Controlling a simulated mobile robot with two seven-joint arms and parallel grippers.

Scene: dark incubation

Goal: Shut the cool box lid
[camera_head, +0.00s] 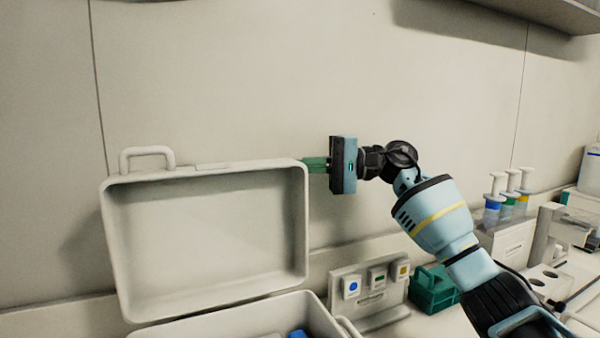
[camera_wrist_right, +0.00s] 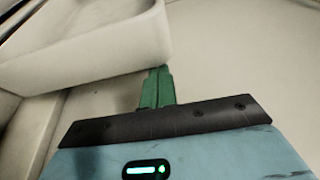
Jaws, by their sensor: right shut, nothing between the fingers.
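The cool box lid (camera_head: 205,240) stands open and upright at the left in the head view, its hollow inner side facing me and a handle on its top edge. The cool box body (camera_head: 250,320) is below it, cut off by the bottom edge. My right gripper (camera_head: 308,164) is shut and empty at the lid's upper right corner. Its green fingertips (camera_wrist_right: 158,72) also show in the right wrist view, close to the lid's corner (camera_wrist_right: 95,38); I cannot tell whether they touch. My left gripper is not in view.
Right of the box stand a small panel with coloured labels (camera_head: 372,290) and a green caddy (camera_head: 433,290). Farther right are several colour-banded tubes (camera_head: 508,200) and white equipment. The wall (camera_head: 230,80) is close behind the lid. A shelf (camera_head: 550,12) overhangs at the top right.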

